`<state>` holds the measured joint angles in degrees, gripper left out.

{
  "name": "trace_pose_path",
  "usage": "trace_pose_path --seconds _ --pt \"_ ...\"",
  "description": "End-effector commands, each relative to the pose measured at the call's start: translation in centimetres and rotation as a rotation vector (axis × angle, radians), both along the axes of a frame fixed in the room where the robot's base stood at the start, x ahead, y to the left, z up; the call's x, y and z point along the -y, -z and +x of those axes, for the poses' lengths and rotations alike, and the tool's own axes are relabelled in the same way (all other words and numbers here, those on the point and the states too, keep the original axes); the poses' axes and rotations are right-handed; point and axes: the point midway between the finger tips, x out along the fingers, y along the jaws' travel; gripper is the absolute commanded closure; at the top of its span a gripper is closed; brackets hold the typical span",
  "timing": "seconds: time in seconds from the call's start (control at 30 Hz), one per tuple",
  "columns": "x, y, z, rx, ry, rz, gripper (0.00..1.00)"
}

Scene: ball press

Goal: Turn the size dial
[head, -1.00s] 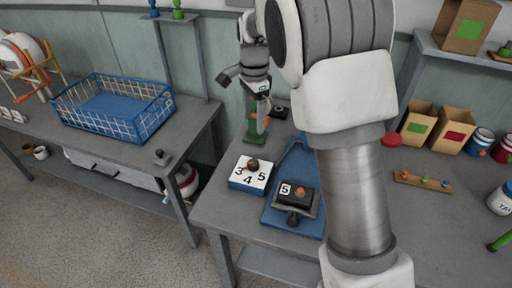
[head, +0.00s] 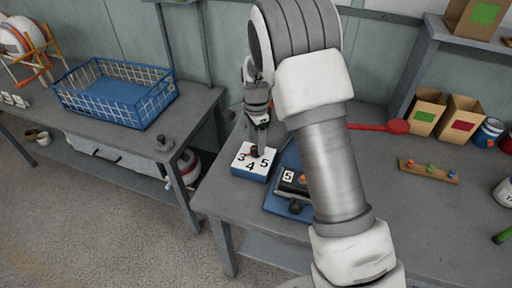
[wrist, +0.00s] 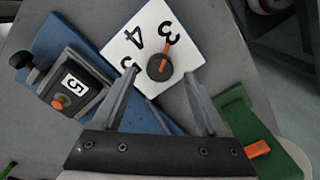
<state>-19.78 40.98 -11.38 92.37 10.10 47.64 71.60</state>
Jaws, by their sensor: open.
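The size dial is a black knob (wrist: 160,67) with an orange pointer on a white number plate (wrist: 186,50) marked 3, 4 and 5. The pointer is turned toward the 3. In the head view the white plate (head: 242,163) sits on a blue block near the bench's front left, its knob largely hidden by my gripper. My gripper (wrist: 160,78) is open, and in the wrist view its two fingertips lie on either side of the knob's lower part. In the head view my gripper (head: 262,150) points down at the plate. I cannot tell whether the fingers touch the knob.
A black press block (wrist: 88,92) marked 5 stands on a blue base beside the dial. A green piece (wrist: 240,108) with an orange part lies on the other side. A red paddle (head: 398,127) and cardboard boxes (head: 424,112) are farther right. A blue basket (head: 115,95) stands on the left table.

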Motion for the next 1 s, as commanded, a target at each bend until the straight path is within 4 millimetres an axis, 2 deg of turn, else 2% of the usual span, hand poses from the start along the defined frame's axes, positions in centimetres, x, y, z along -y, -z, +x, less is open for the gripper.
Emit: trace_pose_path --seconds 0.03,0.2,0.57,0.9,0.97,1.0 --pt "0.0 0.9 -0.1 -0.004 0.0 -0.001 0.24" --pt "0.0 2.4 0.0 -0.002 0.0 -0.001 0.24" --pt "0.0 2.8 0.0 0.0 0.0 0.0 0.26" --pt "0.0 2.7 0.0 0.0 0.0 0.0 0.87" --pt "0.0 2.7 0.0 0.0 0.0 0.0 0.98" --pt "0.0 2.7 0.0 0.0 0.0 0.0 1.0"
